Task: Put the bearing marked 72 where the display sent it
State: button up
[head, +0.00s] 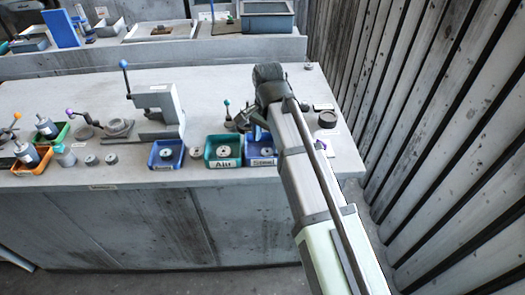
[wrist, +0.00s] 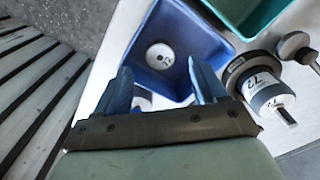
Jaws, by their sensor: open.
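A pale round bearing marked 72 (wrist: 160,56) lies face up on the floor of a blue tray (wrist: 190,20) in the wrist view. The same tray (head: 261,161) is the rightmost of the labelled trays in the head view; I cannot read its label surely. My gripper (wrist: 158,68) is open, with its two blue fingers apart over the tray's near edge. The bearing appears beyond the fingertips, in line with the gap, and is not held. In the head view the arm hides most of the gripper. No display is clearly readable.
A cylindrical unit also marked 72 (wrist: 265,90) stands beside the tray, with a dark knob next to it. A green tray (head: 223,162) adjoins on the left in the head view, then another blue tray (head: 166,166). A press (head: 157,108) stands further left. A slatted wall (head: 425,110) bounds the right.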

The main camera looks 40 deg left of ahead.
notch_tip(320, 180, up, 14)
dwell(0.7)
jog(key=shift+f, duration=0.1)
dwell(0.4)
